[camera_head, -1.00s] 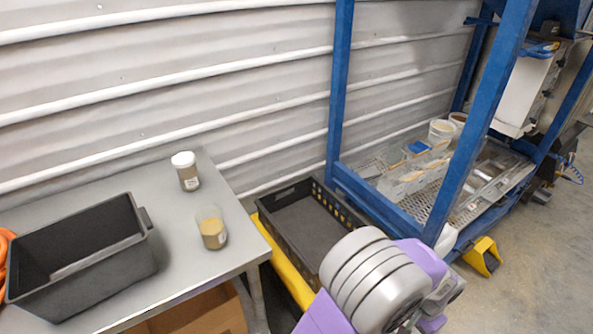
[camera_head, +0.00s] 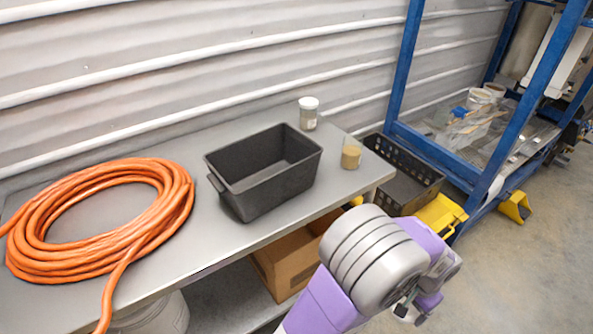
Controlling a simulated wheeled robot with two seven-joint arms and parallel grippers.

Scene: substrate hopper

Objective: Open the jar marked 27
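A clear jar with a white lid (camera_head: 309,112) stands upright at the back right of the grey table, behind the black bin. A small clear container with tan contents (camera_head: 351,157) stands nearer the table's right end; I see no lid on it. Labels are too small to read, so I cannot tell which is marked 27. My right arm comes in at the bottom, in front of the table and apart from both. Only a small dark part at its end, perhaps my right gripper (camera_head: 407,309), shows; its fingers are not clear. My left gripper is out of view.
A black bin (camera_head: 228,192) stands on the table (camera_head: 212,232), left of the jars. A coiled orange hose (camera_head: 60,262) lies at left. A cardboard box (camera_head: 283,268) sits below. A black crate (camera_head: 430,178) and blue frame (camera_head: 398,75) stand beyond the right end.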

